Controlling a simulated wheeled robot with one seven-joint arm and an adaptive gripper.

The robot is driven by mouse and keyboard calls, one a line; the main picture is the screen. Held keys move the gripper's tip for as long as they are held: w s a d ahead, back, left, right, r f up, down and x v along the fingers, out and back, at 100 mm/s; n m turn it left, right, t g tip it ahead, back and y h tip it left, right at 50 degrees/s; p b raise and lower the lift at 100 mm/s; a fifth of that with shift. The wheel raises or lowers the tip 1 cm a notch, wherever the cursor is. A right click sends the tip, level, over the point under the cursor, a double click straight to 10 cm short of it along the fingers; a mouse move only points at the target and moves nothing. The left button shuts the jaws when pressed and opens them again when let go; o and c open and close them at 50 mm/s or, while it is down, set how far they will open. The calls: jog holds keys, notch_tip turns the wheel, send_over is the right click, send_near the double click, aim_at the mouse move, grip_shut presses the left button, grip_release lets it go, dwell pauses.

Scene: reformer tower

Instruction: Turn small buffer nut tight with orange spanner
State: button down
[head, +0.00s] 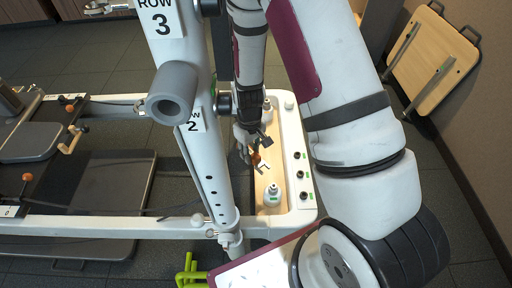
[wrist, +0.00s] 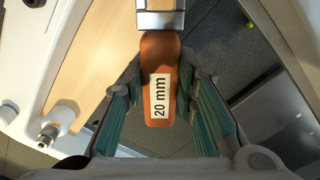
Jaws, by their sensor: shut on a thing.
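My gripper (head: 254,150) is shut on the orange spanner (head: 257,161), above the wooden top of the white end frame. In the wrist view the spanner's orange handle (wrist: 159,80), marked "20 mm", lies between the two green-padded fingers. Its silver head (wrist: 161,19) points away and is cut off by the top edge. A white buffer post (head: 272,195) stands on the end frame, nearer than the spanner and apart from it. A white buffer with a metal nut (wrist: 48,134) shows at the lower left in the wrist view. I cannot tell which buffer is the small one.
The white end frame (head: 303,193) carries several black knobs on its right side. A grey upright marked "Row 2" and "Row 3" (head: 205,170) stands close left of my gripper. A wooden board (head: 432,62) leans at the right wall. Green feet (head: 188,272) show below.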

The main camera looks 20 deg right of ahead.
jog(key=shift+s+a+n, duration=0.25)
jog(key=shift+a+n, duration=0.5)
jog(key=shift+n, duration=0.05)
jog(key=shift+s+a+n, duration=0.25)
jog(key=shift+a+n, duration=0.45)
jog(key=shift+n, duration=0.1)
jog(key=shift+s+a+n, duration=0.75)
jog(key=shift+a+n, duration=0.2)
jog(key=shift+n, duration=0.25)
jog(key=shift+r, duration=0.1)
